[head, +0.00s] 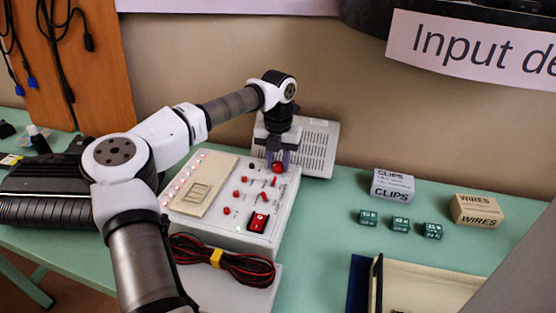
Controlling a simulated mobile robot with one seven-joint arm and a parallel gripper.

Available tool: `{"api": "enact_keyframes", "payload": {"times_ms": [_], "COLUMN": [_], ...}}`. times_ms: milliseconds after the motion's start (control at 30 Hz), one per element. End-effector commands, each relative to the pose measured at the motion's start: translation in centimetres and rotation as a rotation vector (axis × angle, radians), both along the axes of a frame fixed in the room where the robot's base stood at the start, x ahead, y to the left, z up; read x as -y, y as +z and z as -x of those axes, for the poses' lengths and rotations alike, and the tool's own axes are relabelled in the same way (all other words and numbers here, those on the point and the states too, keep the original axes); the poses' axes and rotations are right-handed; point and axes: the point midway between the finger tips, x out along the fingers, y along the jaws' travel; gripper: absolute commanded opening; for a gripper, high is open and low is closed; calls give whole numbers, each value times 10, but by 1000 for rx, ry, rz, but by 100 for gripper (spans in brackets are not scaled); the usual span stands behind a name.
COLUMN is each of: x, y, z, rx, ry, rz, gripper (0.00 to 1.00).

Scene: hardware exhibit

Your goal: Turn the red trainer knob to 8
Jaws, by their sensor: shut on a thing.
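The trainer (212,226) is a pale grey box on the green table, with a panel of several small red knobs and switches. My gripper (278,162) points down over the far right part of the panel. Its fingers are shut on a red knob (278,168), which shows between and just below them. The knob's pointer and any numbers around it are too small to read. A larger red rocker switch (258,222) sits at the panel's near right.
A red and black cable bundle (222,259) lies in front of the trainer. A grey vented box (315,145) stands behind it. To the right are a CLIPS box (392,186), a WIRES box (476,210), several small green blocks (400,225) and a cream tray (425,285).

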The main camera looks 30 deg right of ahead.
Motion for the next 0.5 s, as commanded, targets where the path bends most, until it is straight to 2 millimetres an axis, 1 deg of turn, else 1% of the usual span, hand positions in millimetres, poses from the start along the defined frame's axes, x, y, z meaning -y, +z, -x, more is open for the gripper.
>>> {"api": "enact_keyframes", "payload": {"times_ms": [167,200,333,367,500], "x": [0,0,0,0,0], "y": [1,1,1,1,0], "z": [-1,-1,0,0,0], "rx": [2,2,1,1,1], "ry": [0,1,1,1,1], "rz": [2,2,2,2,1], "gripper": [6,31,48,50,50]}}
